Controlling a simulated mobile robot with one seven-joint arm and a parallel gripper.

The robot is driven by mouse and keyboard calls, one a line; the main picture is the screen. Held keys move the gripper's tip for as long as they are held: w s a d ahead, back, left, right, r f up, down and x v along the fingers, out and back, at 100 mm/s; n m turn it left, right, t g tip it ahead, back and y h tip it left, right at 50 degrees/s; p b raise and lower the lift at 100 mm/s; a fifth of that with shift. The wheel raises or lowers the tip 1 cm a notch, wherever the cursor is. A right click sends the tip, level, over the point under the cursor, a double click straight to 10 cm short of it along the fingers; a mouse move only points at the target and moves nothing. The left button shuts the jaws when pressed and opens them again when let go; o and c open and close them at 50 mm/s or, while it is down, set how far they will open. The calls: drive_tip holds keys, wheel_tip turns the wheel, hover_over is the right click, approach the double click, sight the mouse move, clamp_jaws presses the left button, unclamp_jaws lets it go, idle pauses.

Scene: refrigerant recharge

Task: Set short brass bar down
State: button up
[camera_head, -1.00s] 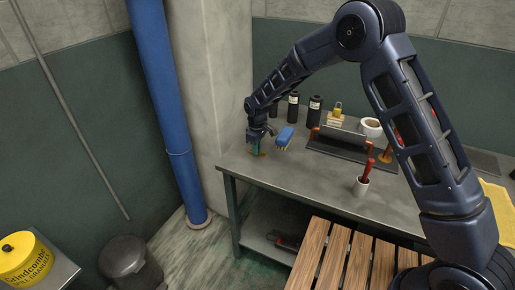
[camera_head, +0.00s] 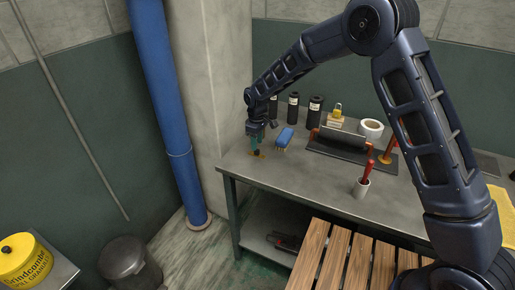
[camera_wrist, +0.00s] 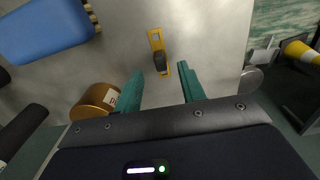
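A flat yellow-brass strip (camera_wrist: 155,38) lies on the workbench, with a small dark piece (camera_wrist: 160,62) on it. I cannot tell which of the two is the short brass bar. In the head view the dark piece (camera_head: 257,152) and the strip (camera_head: 263,156) show near the bench's left end. My gripper (camera_head: 257,140) is just above them, pointing down. In the wrist view its two teal fingers (camera_wrist: 158,80) are apart with a clear gap, and nothing is held between them. The piece lies beyond the fingertips, in line with the gap.
A blue brush (camera_head: 285,137) lies just right of my gripper. Dark bottles (camera_head: 293,107) stand behind. A brass-coloured can (camera_wrist: 95,100) is near the left finger in the wrist view. The front of the bench is clear.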

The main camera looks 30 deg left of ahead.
wheel_tip(320, 180, up, 8)
drive_tip(key=shift+f, duration=0.15)
idle(0.3)
drive_tip(key=w+d+r+m, duration=0.2)
drive_tip(key=w+d+r, duration=0.2)
drive_tip(key=d+r, duration=0.3)
drive_tip(key=w+d+r+m, duration=0.2)
drive_tip(key=w+d+r, duration=0.25)
drive_tip(key=d, duration=0.45)
drive_tip(key=d+r+m+t, duration=0.1)
drive_tip(key=d+r, duration=0.2)
drive_tip(key=d, duration=0.4)
drive_tip(key=d+r+m+y, duration=0.15)
drive_tip(key=d+r, duration=0.25)
drive_tip(key=d, duration=0.4)
drive_tip(key=d+r+m+t+h, duration=0.1)
drive_tip(key=d+r+m, duration=0.15)
drive_tip(key=d, duration=0.45)
drive_tip(key=s+d+m+t, duration=0.1)
drive_tip(key=s+d+m, duration=0.3)
drive_tip(key=s+d, duration=0.7)
drive_tip(key=s+d+m+t, duration=0.1)
drive_tip(key=s+d+m, duration=0.4)
drive_tip(key=s+d, duration=0.5)
drive_tip(key=d, duration=0.8)
drive_tip(key=shift+s+r+t, duration=0.3)
drive_tip(key=shift+s+r, duration=0.05)
drive_tip(key=shift+r, duration=0.05)
